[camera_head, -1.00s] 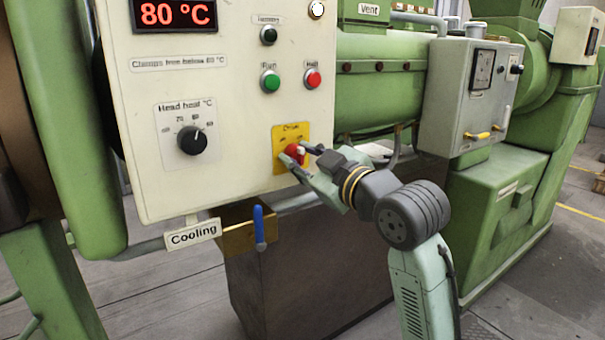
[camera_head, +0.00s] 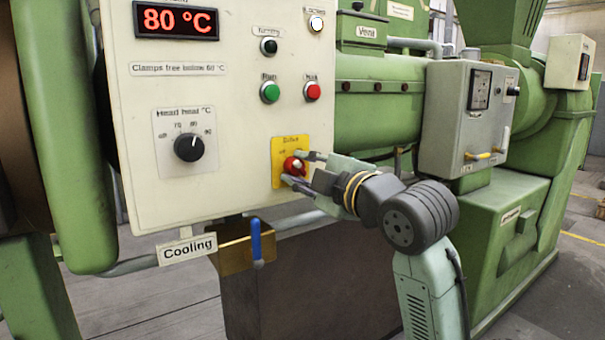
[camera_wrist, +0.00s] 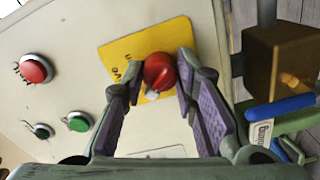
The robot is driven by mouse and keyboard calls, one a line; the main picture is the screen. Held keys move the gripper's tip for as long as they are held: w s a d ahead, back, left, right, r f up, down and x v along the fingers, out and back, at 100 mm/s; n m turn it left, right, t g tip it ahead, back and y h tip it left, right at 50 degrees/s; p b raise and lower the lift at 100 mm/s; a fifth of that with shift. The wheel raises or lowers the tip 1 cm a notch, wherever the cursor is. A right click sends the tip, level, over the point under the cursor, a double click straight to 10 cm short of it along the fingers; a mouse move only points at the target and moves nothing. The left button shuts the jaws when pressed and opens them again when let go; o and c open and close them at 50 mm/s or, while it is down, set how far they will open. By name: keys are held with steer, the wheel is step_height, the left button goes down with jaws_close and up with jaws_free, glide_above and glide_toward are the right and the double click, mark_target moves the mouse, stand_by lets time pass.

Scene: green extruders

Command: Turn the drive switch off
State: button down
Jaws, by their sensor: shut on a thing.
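The drive switch is a red rotary knob (camera_head: 293,166) with a pale pointer mark, on a yellow plate (camera_head: 279,148) at the lower right of the cream control panel. In the wrist view the red knob (camera_wrist: 160,72) sits between my fingertips, its pale mark toward the lower left of the knob. The plate's lettering is too small to read surely. My gripper (camera_head: 299,168) is shut on the knob, one finger above it and one below in the head view. In the wrist view the fingers of my gripper (camera_wrist: 161,66) flank it left and right.
The panel also carries a head heat dial (camera_head: 189,147), a green button (camera_head: 270,92), a red button (camera_head: 312,92) and a display (camera_head: 177,19) reading 80 °C. Below hangs a blue cooling lever (camera_head: 256,240). A grey box (camera_head: 447,115) stands to the right.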

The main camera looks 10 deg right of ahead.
stand_by(0.4)
steer(key=c, duration=1.3)
jaws_free()
steer(key=v, duration=1.2)
steer(key=shift+f, duration=0.1)
